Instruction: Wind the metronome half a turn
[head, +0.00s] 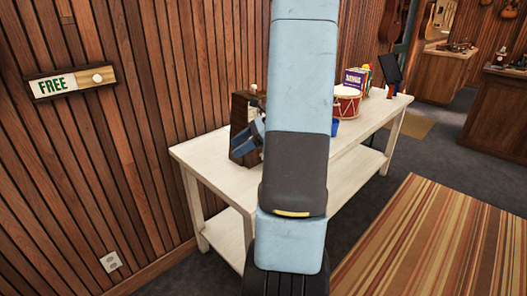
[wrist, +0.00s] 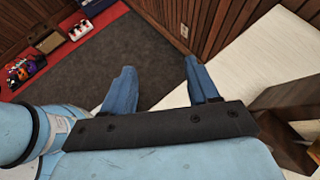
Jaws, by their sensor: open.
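The metronome, a dark brown wooden body (head: 240,108), stands at the near left end of the white table (head: 203,160) in the head view. My arm hides part of its right side. A brown wooden part of it shows at the right edge of the wrist view (wrist: 287,103). My gripper (head: 247,140) is in front of the metronome and close to it; I cannot tell whether they touch. The winding key cannot be made out.
A red drum (head: 347,102), a purple box (head: 354,79), a blue cup (head: 335,127) and a dark tablet-like thing (head: 391,72) stand farther along the table. A FREE sign (head: 72,82) hangs on the wooden wall. A striped rug (head: 430,245) covers floor at the right.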

